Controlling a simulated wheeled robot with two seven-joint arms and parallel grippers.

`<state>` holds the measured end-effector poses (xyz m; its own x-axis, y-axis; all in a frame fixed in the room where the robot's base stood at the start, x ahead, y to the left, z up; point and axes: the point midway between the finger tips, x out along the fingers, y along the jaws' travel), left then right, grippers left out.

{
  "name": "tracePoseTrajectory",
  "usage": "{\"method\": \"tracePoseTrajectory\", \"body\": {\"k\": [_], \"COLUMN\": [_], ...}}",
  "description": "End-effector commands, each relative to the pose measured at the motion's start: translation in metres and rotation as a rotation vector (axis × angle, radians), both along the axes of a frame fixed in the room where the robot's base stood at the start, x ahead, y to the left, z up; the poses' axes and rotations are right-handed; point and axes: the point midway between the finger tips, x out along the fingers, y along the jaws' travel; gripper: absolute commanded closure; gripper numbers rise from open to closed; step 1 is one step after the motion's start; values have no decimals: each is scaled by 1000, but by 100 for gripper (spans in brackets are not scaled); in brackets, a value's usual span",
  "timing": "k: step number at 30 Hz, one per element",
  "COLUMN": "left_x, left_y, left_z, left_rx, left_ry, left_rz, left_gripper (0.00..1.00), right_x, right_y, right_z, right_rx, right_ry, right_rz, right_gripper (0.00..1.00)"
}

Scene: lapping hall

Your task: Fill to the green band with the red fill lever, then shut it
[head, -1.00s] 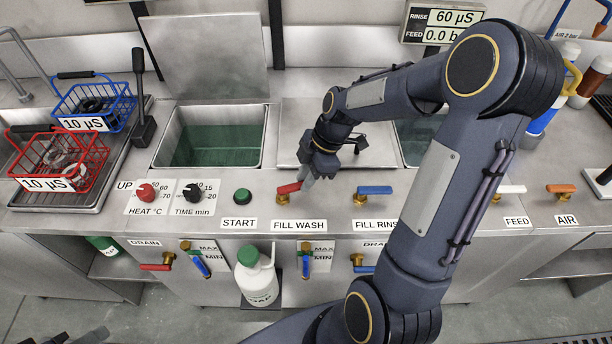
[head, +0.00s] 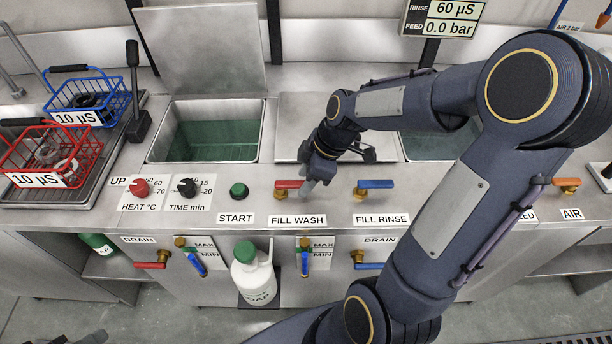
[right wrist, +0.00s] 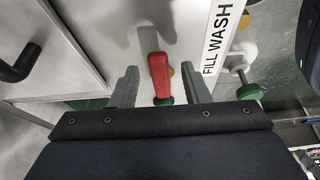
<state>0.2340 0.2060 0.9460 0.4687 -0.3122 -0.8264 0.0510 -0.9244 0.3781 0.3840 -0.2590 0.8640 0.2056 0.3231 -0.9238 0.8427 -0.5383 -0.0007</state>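My right gripper (head: 307,188) is at the lever's right end. In the right wrist view the red lever (right wrist: 159,76) stands between the two spread fingers of my right gripper (right wrist: 161,84), with gaps on both sides. The wash tank (head: 157,148), behind the panel, holds dark green liquid. Gauges with MAX and MIN labels (head: 322,254) hang on the front; a green band is too small to read clearly. Dark grey parts at the lower left edge may be my left gripper (head: 92,337).
A blue lever (head: 376,184) sits right of the red one, above FILL RINSE. A white soap jug (head: 256,278) stands below the panel. Red (head: 88,166) and blue (head: 118,105) baskets stand at the left. My right forearm covers the panel's right part.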

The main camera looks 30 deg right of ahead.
Motion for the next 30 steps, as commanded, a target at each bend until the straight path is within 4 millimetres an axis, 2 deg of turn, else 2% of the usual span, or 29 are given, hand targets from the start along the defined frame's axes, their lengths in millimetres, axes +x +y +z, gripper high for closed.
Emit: {"method": "tracePoseTrajectory", "body": {"k": [8,21,30], "left_x": [0,0,0], "left_y": [0,0,0], "left_z": [0,5,6], "left_rx": [0,0,0], "left_ry": [0,0,0], "left_rz": [0,0,0], "left_gripper": [64,64,64], "right_x": [0,-13,-16], "right_y": [-1,-22,-25], "right_z": [3,63,72], "right_rx": [-1,-1,0], "right_ry": [-1,-4,0], "right_rz": [1,1,1], "right_gripper": [58,58,58]}}
